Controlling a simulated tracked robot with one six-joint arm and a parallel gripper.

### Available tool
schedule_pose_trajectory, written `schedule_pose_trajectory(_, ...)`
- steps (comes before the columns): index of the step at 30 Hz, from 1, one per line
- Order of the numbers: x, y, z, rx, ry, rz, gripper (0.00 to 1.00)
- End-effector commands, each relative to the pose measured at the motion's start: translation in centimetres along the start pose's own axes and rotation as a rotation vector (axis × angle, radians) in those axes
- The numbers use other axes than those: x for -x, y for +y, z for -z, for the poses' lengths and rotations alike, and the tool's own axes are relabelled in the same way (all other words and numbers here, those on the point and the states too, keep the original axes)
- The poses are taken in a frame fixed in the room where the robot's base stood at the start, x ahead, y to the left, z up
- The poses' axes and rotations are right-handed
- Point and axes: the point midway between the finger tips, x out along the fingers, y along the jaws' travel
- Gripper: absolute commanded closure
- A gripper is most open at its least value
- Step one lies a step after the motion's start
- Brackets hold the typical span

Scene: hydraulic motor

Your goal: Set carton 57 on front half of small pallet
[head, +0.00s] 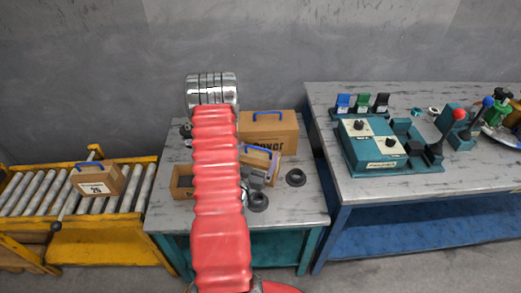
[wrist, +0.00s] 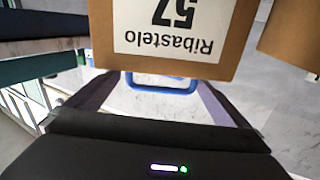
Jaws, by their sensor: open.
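Carton 57 (wrist: 185,50) fills the top of the wrist view, brown with a white label reading "57 Ribastelo" upside down. Its blue handle (wrist: 160,88) lies between the fingers of my gripper (wrist: 162,84), which is open around it. In the head view, a small brown carton with a blue handle (head: 262,161) stands on the grey-topped table, partly behind my red arm; its number is not readable there. My gripper is mostly hidden by the arm in that view. I cannot pick out the small pallet in either view.
A larger carton (head: 270,126) stands behind. A brown open box (head: 181,187) and dark rings (head: 296,177) are on the table (head: 310,207). Another carton (head: 99,183) sits on the yellow roller conveyor (head: 135,165) at left. A teal control box (head: 372,148) is on the right bench (head: 440,192).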

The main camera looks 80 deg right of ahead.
Motion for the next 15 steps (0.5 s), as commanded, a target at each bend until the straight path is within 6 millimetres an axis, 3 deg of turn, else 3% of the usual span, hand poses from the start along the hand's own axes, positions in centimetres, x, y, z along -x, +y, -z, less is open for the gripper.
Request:
schedule_pose_trajectory(9,5.3,-0.1,-0.1,0.001,-0.002,0.003,0.0)
schedule_pose_trajectory(15,6.8,0.0,0.0,0.0,0.0,0.001,0.0)
